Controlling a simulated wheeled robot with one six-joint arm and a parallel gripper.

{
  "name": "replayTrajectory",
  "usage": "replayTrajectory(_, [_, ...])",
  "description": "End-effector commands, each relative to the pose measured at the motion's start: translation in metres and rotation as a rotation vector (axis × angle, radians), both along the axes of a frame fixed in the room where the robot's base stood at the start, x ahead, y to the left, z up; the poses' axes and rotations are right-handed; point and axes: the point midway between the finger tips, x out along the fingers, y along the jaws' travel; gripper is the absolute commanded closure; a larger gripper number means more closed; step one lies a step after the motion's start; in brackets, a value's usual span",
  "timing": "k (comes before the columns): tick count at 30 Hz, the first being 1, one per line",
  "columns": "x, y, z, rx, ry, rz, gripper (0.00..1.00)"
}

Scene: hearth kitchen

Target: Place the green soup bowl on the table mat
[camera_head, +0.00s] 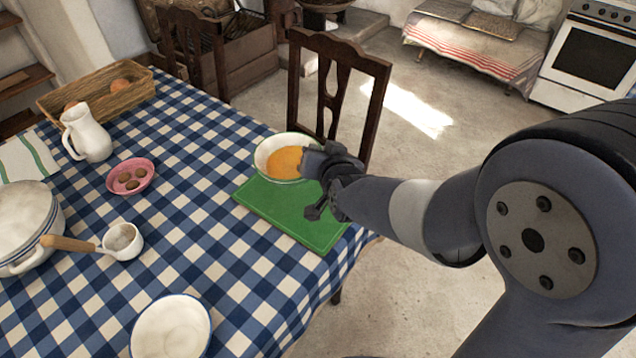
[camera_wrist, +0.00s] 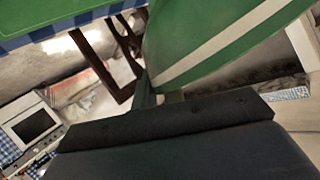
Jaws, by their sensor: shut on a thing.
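The soup bowl (camera_head: 264,152) is cream inside with a green rim and holds orange soup. In the head view it appears over the far left part of the green table mat (camera_head: 290,215). My gripper (camera_head: 314,166) is shut on the bowl's right side. In the wrist view the bowl's green outer wall with a pale band (camera_wrist: 215,40) fills the upper right, close to the jaws (camera_wrist: 160,97). The mat's green edge (camera_wrist: 60,18) shows at the upper left there. The bowl's base is hidden, so I cannot tell whether it touches the mat.
A blue-and-white checked table holds a white jug (camera_head: 88,135), a pink dish (camera_head: 131,187), a small ladle-like pan (camera_head: 122,241), a white bowl (camera_head: 172,328), a large pot (camera_head: 25,225) and a basket (camera_head: 105,98). A wooden chair (camera_head: 338,62) stands close behind the mat.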

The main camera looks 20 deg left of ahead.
Motion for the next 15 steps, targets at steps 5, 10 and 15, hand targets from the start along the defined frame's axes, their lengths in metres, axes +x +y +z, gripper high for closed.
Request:
replayTrajectory(5, [0.001,0.003,-0.02,-0.003,0.003,0.008,1.0])
replayTrajectory(10, [0.0,0.003,-0.05,-0.002,0.004,0.008,1.0])
replayTrajectory(15, [0.001,0.003,-0.063,0.0,0.002,0.007,1.0])
